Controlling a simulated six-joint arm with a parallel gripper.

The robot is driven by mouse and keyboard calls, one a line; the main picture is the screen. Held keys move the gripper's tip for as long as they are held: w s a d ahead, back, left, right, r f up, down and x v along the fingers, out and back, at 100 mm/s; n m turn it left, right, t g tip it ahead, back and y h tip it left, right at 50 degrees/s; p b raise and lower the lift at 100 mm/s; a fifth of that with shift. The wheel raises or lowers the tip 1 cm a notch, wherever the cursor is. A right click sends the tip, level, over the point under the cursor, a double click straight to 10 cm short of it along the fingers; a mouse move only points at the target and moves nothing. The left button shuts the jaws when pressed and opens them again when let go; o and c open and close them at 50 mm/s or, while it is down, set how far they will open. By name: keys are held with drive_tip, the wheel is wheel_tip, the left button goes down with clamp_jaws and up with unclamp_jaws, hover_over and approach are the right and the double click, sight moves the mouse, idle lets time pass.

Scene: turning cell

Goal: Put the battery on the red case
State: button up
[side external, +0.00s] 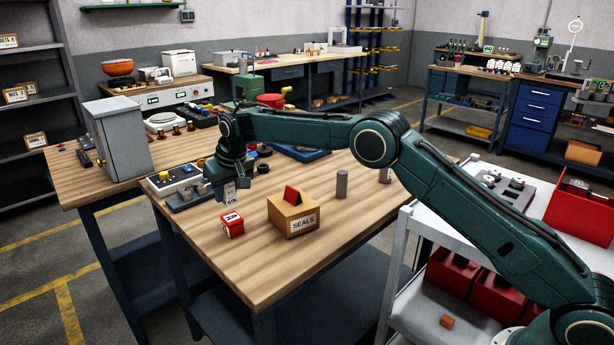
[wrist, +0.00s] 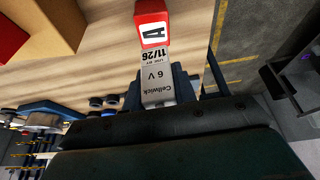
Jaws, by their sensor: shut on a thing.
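My gripper (side external: 230,186) points down over the table and is shut on a grey battery (side external: 229,198). In the wrist view the battery (wrist: 158,82), lettered "Cellwick 6 V", sits between my gripper's fingers (wrist: 157,90). The small red case (side external: 233,226) with a white label stands on the table near the front left edge, just below the battery in the side view. The case (wrist: 152,10) also shows past the battery's far end in the wrist view. I cannot tell whether the battery touches it.
A cardboard "SEALS" box (side external: 294,216) with a red piece (side external: 291,195) on top stands right of the case. A grey cylinder (side external: 342,184) stands farther right. A grey cabinet (side external: 118,140) and a control box (side external: 176,179) are to the left. The table front is clear.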

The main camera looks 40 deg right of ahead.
sight(228, 204)
drive_tip(key=shift+f, duration=2)
drive_tip(key=o, duration=1)
drive_tip(key=shift+f, duration=0.15)
drive_tip(key=shift+o, duration=0.2)
drive_tip(key=v, duration=1.2)
drive_tip(key=shift+s+r, duration=0.1)
drive_tip(key=shift+r, duration=0.15)
